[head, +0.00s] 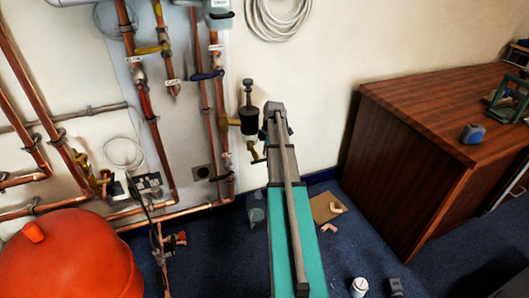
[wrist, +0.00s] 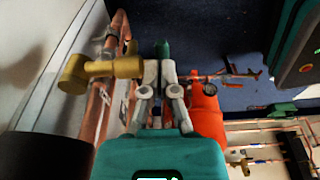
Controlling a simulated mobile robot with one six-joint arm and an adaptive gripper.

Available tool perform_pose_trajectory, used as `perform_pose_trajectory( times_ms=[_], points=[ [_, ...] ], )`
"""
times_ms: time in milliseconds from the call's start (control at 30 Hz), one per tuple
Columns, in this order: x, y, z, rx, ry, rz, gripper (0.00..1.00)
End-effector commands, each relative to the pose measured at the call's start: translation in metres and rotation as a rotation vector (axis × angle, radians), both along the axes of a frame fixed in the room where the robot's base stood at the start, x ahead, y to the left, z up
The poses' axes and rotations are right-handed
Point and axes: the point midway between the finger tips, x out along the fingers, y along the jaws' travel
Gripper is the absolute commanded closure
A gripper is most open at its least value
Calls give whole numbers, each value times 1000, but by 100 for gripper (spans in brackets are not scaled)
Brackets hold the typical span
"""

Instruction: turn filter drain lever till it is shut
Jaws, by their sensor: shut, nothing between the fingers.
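The filter (head: 249,121) is a dark cylinder on the copper pipework in the head view, left of the end of my arm. A small brass drain fitting with its lever (head: 257,155) shows below it; the lever's exact angle is too small to tell. In the wrist view a brass fitting (wrist: 100,68) reaches from the left toward my fingertips, and a dark rounded body fills the lower left corner. My gripper (wrist: 160,62) is shut and empty, just right of the brass fitting. Whether they touch cannot be told. My fingers are hidden in the head view.
Copper pipes (head: 152,130) with valves cover the wall at left. A red tank (head: 75,255) stands at lower left. A wooden cabinet (head: 400,190) stands at right. A white canister (head: 359,287) and a board (head: 327,207) lie on the blue floor.

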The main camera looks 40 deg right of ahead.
Motion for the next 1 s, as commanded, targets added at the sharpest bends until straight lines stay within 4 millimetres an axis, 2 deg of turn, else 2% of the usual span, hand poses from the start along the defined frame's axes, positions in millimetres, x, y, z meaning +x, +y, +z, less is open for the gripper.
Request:
perform_pose_trajectory(
  times_ms=[367,767,1000],
  points=[
    [1,1,13,0,0,1,100],
    [3,3,44,0,0,3,100],
    [-4,-16,64,0,0,1,100]
  ],
)
